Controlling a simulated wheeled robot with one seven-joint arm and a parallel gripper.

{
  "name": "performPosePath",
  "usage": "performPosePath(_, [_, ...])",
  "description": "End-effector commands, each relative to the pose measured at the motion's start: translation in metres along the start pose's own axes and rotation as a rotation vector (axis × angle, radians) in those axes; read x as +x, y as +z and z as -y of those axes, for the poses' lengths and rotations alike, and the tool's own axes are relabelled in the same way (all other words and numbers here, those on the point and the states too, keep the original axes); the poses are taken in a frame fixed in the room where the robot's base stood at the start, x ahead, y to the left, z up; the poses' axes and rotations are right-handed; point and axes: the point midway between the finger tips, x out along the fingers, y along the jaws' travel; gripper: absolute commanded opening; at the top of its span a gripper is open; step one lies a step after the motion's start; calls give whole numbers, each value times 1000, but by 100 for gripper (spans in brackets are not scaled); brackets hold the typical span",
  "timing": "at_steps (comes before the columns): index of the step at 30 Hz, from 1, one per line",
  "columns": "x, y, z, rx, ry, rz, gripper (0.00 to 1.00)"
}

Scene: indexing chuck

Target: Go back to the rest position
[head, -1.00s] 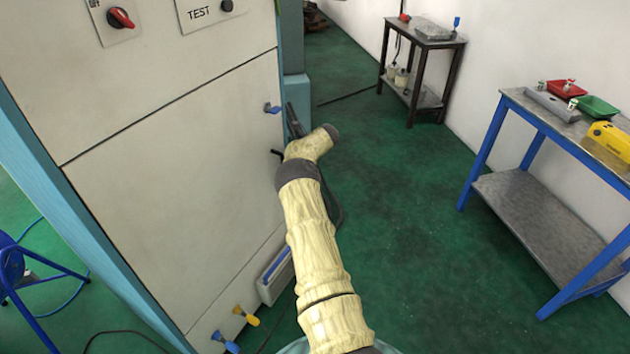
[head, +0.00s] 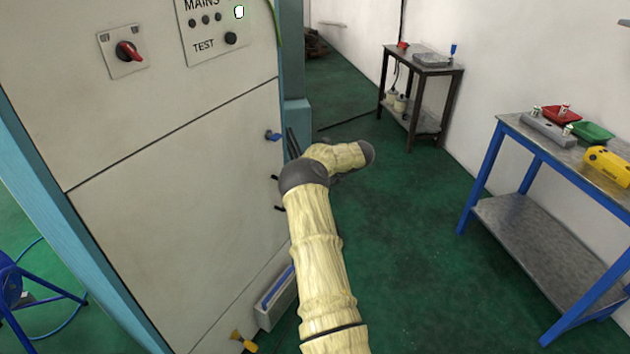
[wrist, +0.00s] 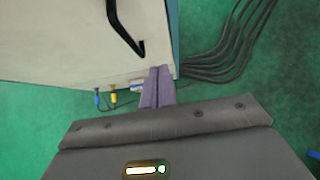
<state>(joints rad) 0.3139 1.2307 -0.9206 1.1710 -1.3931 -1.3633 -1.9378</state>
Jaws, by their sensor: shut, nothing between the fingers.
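My gripper (wrist: 157,88) shows in the wrist view as two purple-grey fingers pressed together, with nothing between them. It points down past the edge of the large cream cabinet, above the green floor. In the head view my covered arm reaches up the middle of the picture and bends near the cabinet's right edge; the fingers cannot be made out there. The cream cabinet (head: 180,190) carries a red rotary switch (head: 127,51) and a MAINS/TEST panel (head: 212,30) with a lit indicator.
A blue-framed workbench (head: 520,200) with red and green trays and a yellow item stands at right. A dark side table (head: 420,95) stands farther back. Several black cables (wrist: 232,45) lie on the floor by the cabinet. Green floor is clear between arm and workbench.

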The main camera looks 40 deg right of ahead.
Motion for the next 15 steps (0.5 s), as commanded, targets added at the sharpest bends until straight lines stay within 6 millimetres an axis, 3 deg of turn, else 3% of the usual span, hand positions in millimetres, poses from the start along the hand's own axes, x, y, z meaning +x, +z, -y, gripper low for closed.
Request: performPosePath(15, [1,5,-1,11,-6,9,0])
